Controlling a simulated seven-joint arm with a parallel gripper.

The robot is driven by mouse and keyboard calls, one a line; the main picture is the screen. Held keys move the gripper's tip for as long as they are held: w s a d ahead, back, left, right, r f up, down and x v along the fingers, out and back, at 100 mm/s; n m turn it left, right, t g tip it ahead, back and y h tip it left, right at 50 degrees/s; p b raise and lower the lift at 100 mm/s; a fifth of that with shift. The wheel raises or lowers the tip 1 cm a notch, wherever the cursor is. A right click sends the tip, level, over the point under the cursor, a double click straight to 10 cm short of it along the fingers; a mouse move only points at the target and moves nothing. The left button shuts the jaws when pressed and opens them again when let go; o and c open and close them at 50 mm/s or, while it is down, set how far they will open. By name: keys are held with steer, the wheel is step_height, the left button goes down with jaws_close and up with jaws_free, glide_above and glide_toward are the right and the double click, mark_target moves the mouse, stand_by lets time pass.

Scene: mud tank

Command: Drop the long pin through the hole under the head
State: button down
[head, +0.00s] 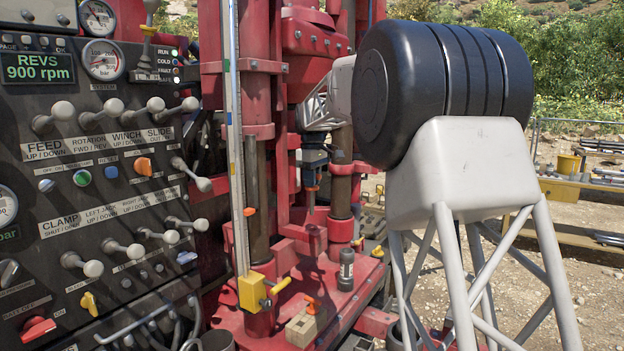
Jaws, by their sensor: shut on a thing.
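My gripper (312,186) points down in the middle of the head view, in front of the red mast and below the red drill head (312,42). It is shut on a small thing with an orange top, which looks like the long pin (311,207). A thin dark shank hangs below the fingers, above the red deck, and its lower end is hard to make out. The hole under the head cannot be made out from here. Another orange-handled piece (312,304) stands in a pale wooden block (304,328) on the deck.
A black control panel (90,190) with levers fills the left. A dark cylinder (346,270) stands on the red deck (285,345). A yellow block (252,292) with a handle sits at the foot of a silver upright rail (236,160). Benches (575,190) stand back right.

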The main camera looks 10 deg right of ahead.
mark_target(312, 213)
steer(key=shift+f, duration=0.25)
steer(key=shift+f, duration=5.65)
steer(key=shift+f, duration=0.75)
steer(key=c, duration=1)
jaws_free()
steer(key=shift+r, duration=3.9)
